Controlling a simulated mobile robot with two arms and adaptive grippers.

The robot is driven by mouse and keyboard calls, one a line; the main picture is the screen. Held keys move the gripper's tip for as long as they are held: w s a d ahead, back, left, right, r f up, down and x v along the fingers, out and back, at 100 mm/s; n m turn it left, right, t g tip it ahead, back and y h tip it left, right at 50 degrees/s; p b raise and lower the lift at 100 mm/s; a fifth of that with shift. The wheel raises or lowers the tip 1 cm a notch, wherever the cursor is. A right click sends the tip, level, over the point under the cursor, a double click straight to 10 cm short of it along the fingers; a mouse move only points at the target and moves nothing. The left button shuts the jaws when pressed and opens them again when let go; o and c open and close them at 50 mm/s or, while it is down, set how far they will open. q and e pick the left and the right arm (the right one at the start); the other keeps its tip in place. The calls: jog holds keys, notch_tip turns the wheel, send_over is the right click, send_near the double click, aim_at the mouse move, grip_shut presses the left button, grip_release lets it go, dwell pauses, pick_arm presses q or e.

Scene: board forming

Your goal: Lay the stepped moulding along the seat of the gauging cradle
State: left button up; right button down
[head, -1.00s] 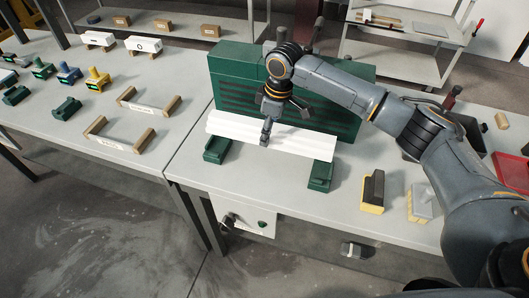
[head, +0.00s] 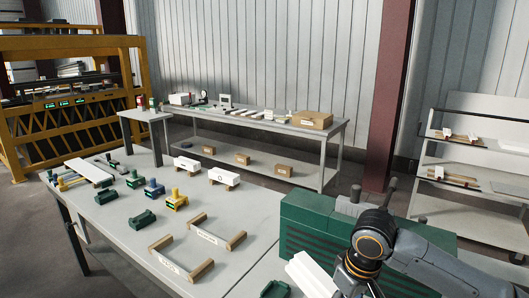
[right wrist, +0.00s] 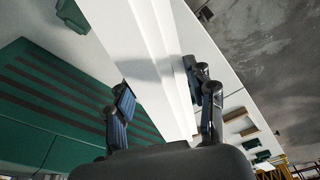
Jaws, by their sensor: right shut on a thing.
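The stepped moulding (head: 312,275) is a long white profile in front of the green machine, partly out of view at the bottom of the head view. My right gripper (head: 350,277) is at it. In the right wrist view the moulding (right wrist: 150,45) runs between the two fingers of my right gripper (right wrist: 162,92), which is shut on it. One green rest block (head: 275,290) shows beside its left end. I cannot tell whether the moulding touches the blocks. I cannot tell for sure which fixture is the gauging cradle; labelled wooden cradles (head: 181,262) (head: 233,241) stand empty on the left table. My left gripper is out of view.
The green machine (head: 310,235) stands behind the moulding. The left table (head: 130,240) holds coloured gauges (head: 175,199), a green block (head: 144,219) and white blocks (head: 223,177). A back table (head: 330,127) and a shelf rack (head: 485,165) stand farther off.

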jog(key=s+r+m, duration=0.1)
jog(key=s+m, duration=0.1)
jog(key=s, duration=0.1)
jog(key=s+d+r+m, duration=0.1)
jog(key=s+m, duration=0.1)
jog(key=s, duration=0.1)
jog(key=s+d+r+m+b, duration=0.1)
jog(key=s, duration=0.2)
jog(key=shift+s+d+m+h, duration=0.1)
jog(key=shift+s+m+h, duration=0.15)
jog(key=shift+m+h, duration=0.15)
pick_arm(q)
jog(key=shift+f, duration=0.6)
pick_arm(e)
jog(key=shift+f, duration=0.1)
